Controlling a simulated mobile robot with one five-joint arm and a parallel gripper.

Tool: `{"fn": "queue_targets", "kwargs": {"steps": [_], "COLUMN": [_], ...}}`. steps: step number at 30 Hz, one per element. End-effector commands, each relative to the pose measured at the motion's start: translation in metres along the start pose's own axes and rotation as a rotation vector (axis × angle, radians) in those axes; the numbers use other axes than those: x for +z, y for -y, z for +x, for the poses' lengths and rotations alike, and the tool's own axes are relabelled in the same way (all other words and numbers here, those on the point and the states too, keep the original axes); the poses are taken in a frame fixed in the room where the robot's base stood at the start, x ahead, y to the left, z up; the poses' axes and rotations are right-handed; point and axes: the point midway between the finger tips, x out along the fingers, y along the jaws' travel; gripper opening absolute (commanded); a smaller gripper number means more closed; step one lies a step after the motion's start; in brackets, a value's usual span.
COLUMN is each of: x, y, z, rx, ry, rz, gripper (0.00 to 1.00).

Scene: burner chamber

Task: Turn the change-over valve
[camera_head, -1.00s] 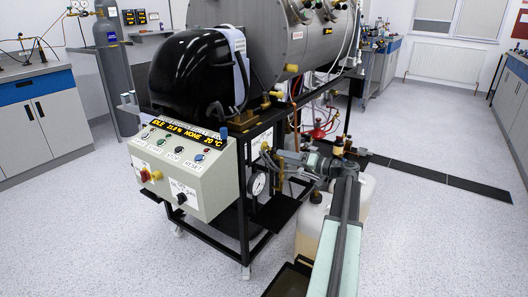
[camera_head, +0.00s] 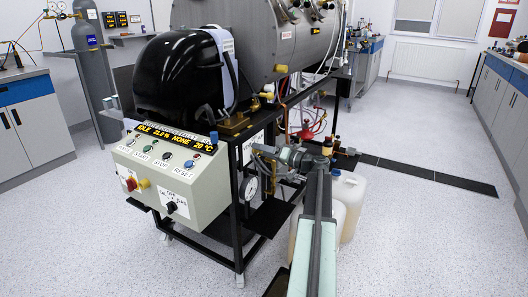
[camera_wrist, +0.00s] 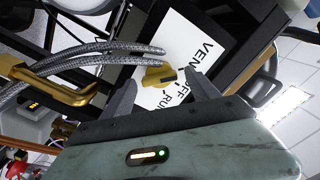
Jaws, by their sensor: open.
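A brass valve handle (camera_wrist: 160,75) stands out from a white plate (camera_wrist: 186,48) in the wrist view. The plate's black lettering seems to read VENT, OFF and RUN, partly covered. My gripper (camera_wrist: 160,82) is open, with one finger on each side of the handle. There appears to be a gap to each finger; I cannot tell whether either touches. In the head view my gripper (camera_head: 262,152) reaches left to the white plate (camera_head: 248,148) on the black frame, below the steel chamber. It hides the handle there.
Braided hoses and a brass pipe (camera_wrist: 50,78) lie left of the fingers. A control box (camera_head: 170,178), a pressure gauge (camera_head: 250,187) and a black shelf (camera_head: 270,217) are near the arm. Plastic canisters (camera_head: 348,195) stand beside it. The floor at right is open.

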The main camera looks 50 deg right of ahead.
Motion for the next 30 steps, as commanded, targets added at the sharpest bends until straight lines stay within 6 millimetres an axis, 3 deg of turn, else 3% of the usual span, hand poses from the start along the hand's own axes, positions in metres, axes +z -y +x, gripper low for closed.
{"fn": "queue_targets", "kwargs": {"steps": [6, 13, 23, 30], "x": [-0.0002, -0.0004, -0.0018, -0.0024], "y": [-0.0002, -0.0004, -0.0022, -0.0037], "z": [0.0001, -0.0004, -0.0031, -0.0041], "rx": [0.001, 0.001, 0.004, 0.004], "ry": [-0.001, -0.001, -0.004, -0.005], "rz": [0.0, 0.0, 0.051, 0.206], "gripper": [0.69, 0.07, 0.07, 0.07]}}
